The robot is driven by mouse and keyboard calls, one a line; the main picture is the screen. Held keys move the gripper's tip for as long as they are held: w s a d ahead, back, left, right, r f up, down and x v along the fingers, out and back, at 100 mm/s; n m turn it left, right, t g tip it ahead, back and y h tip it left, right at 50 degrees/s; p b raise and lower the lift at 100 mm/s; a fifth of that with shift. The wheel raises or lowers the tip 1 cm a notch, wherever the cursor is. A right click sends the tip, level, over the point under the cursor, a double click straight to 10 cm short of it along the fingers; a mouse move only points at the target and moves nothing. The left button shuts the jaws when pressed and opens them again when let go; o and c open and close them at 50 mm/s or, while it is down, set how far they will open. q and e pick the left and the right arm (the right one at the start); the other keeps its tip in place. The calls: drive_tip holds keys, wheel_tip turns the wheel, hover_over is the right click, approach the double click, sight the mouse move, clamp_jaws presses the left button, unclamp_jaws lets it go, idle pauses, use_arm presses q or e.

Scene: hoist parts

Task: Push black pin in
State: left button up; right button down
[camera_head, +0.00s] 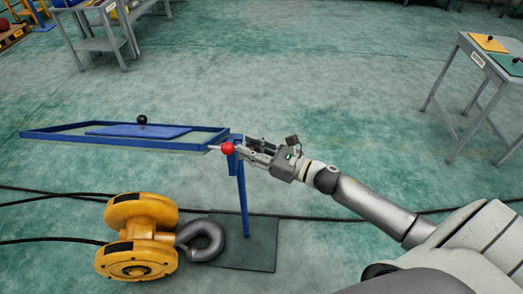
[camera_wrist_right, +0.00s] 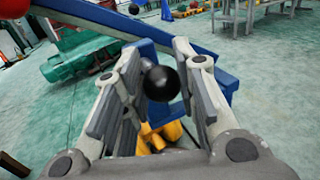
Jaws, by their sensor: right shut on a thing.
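My right gripper (camera_head: 262,152) is at the right end of the blue tray frame (camera_head: 60,135), by the top of its blue post (camera_head: 243,200). In the right wrist view, the round black head of the black pin (camera_wrist_right: 161,83) sits between the fingers of my right gripper (camera_wrist_right: 165,85), which is shut on it. A red ball knob (camera_head: 228,149) is just left of the fingertips; a red shape also shows at the wrist view's upper left (camera_wrist_right: 15,8). My left gripper is not in view.
Another black ball (camera_head: 142,119) stands on a blue plate (camera_head: 110,130) in the tray. A yellow hoist (camera_head: 140,235) with a grey hook (camera_head: 205,240) is below, beside dark cables. A grey table (camera_head: 470,75) stands at right.

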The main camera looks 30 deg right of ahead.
drive_tip(key=shift+w+d+r, duration=0.1)
drive_tip(key=shift+w+r, duration=0.05)
drive_tip(key=shift+r, duration=0.1)
drive_tip(key=c, duration=1.2)
unclamp_jaws()
drive_tip(key=shift+w, duration=0.1)
drive_tip(key=shift+o, duration=0.2)
drive_tip(key=shift+a, duration=0.35)
drive_tip(key=shift+s+d+f, duration=0.25)
drive_tip(key=shift+s+d, duration=0.3)
drive_tip(key=shift+s, duration=0.1)
drive_tip(key=v, duration=1)
drive_tip(key=shift+s+r, duration=0.2)
drive_tip(key=shift+s, duration=0.05)
